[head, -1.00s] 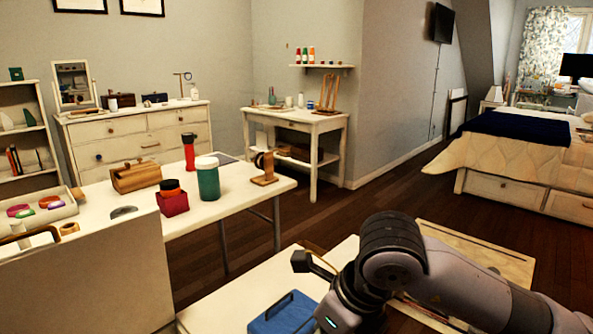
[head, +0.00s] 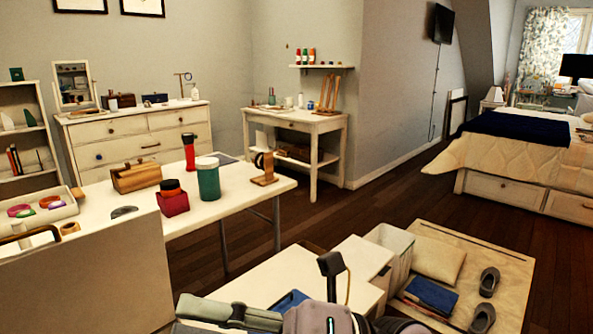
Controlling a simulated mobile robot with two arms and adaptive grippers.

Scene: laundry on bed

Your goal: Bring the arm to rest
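My arm (head: 318,318) is low at the bottom middle of the head view, folded in near my body. A dark upright part (head: 331,263) stands at its end, over a white low table. Its fingertips cannot be made out, so I cannot tell whether this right gripper is open or shut. No held object shows. My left gripper is not in view.
A white table (head: 255,205) on the left holds a green jar, red containers and a wooden box. A low white table (head: 262,277) with a blue item stands in front. A beige mat (head: 500,262) holds a cushion, slippers and a blue bundle. Dark floor lies between.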

